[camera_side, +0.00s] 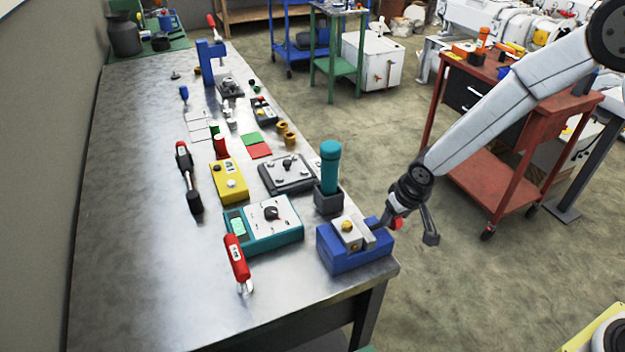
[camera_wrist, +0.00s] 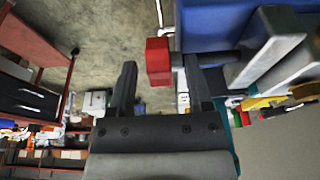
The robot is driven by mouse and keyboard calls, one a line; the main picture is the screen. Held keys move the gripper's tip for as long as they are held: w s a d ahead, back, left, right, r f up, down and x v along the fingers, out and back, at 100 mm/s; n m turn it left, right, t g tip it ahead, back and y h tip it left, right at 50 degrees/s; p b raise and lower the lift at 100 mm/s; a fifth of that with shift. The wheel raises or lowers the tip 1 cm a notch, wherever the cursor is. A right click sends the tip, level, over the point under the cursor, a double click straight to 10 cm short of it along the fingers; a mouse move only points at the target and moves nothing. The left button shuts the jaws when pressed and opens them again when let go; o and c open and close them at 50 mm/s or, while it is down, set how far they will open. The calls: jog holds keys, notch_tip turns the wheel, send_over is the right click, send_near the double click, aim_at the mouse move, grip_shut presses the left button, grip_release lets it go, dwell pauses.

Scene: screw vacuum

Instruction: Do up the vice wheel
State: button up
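The blue vice (camera_side: 352,254) sits at the near right corner of the metal workbench, with grey jaws and a yellowish block on top. Its red wheel (camera_side: 395,222) sticks out on the right side and is partly hidden by my gripper (camera_side: 408,222). In the wrist view, the red wheel (camera_wrist: 158,61) shows between the tips of my gripper (camera_wrist: 160,75), on a dark shaft leading to the blue vice body (camera_wrist: 215,22). The fingers are apart, with a gap visible on each side of the wheel. I cannot tell how deep the wheel sits between them.
A teal-topped cylinder in a dark holder (camera_side: 329,178) stands just behind the vice. A teal meter (camera_side: 263,225) and a red-handled tool (camera_side: 237,262) lie to its left. A red cart (camera_side: 500,160) stands across the floor behind my arm.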

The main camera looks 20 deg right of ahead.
jog(key=shift+r, duration=0.1)
dwell(0.3)
jog(key=v, duration=0.7)
jog(key=shift+r, duration=0.3)
jog(key=shift+s, duration=0.15)
